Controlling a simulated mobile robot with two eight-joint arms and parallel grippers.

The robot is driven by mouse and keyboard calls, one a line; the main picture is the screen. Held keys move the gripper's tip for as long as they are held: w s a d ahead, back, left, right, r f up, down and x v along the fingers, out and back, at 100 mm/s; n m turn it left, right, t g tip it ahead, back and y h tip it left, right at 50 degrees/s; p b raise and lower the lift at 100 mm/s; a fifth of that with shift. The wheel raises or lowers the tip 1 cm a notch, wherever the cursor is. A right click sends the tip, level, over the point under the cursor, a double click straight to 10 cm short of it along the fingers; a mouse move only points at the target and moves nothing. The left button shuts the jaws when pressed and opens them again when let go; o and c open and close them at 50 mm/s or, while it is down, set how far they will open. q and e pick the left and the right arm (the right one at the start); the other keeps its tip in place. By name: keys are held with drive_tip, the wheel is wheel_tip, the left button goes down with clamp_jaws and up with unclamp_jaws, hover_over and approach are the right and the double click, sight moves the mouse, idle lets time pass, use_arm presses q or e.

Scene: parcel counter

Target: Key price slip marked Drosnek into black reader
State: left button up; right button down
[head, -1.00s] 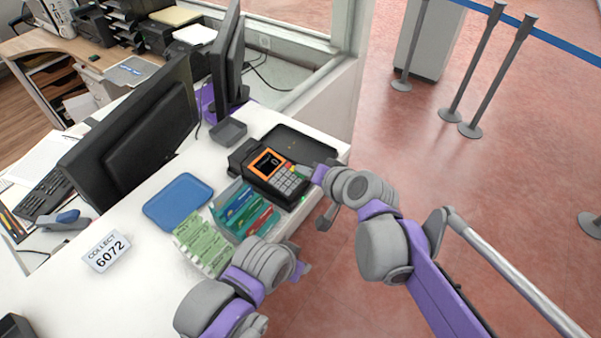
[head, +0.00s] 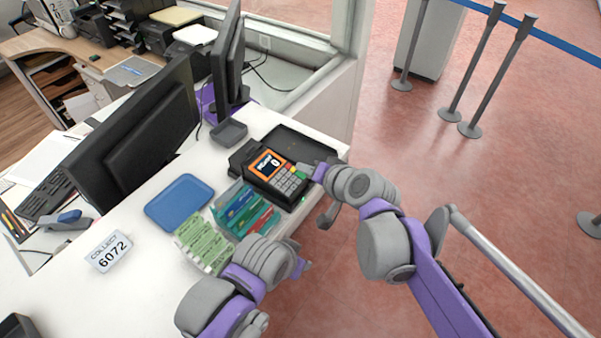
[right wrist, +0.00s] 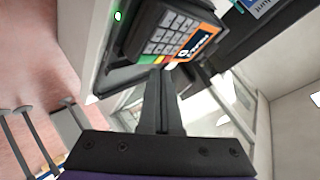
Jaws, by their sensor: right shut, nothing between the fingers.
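The black reader (head: 268,190) sits on the counter, with an orange-framed screen (head: 270,163) and a keypad of grey and coloured keys. It also shows tilted at the top of the right wrist view (right wrist: 150,32). My right gripper (head: 305,170) is shut and empty, its fingertips close to the coloured keys at the keypad's far right. In the right wrist view the closed fingers (right wrist: 163,72) point at the keypad's edge; contact cannot be told. Green printed slips (head: 203,244) lie left of the reader; their names are too small to read. My left gripper (head: 304,266) is near the counter's front edge, its fingers mostly hidden.
A rack of coloured cards (head: 245,212) stands between the slips and reader. A blue tray (head: 180,202), a small grey tray (head: 230,131), a black tray (head: 300,146) and a "COLLECT 6072" sign (head: 109,251) lie on the counter. Monitors (head: 140,125) stand behind.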

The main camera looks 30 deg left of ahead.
use_arm(q)
drive_tip(key=r+p, duration=0.1)
drive_tip(key=w+r+p, duration=0.1)
drive_tip(key=r+p, duration=0.1)
drive_tip(key=r, duration=0.1)
drive_tip(key=shift+w+r, duration=0.1)
drive_tip(key=shift+w, duration=0.2)
use_arm(e)
drive_tip(key=r, duration=0.2)
drive_tip(key=d+r, duration=0.1)
drive_tip(key=r, duration=0.2)
drive_tip(key=shift+d, duration=0.1)
use_arm(q)
drive_tip(key=shift+s, duration=0.1)
use_arm(e)
drive_tip(key=shift+s, duration=0.1)
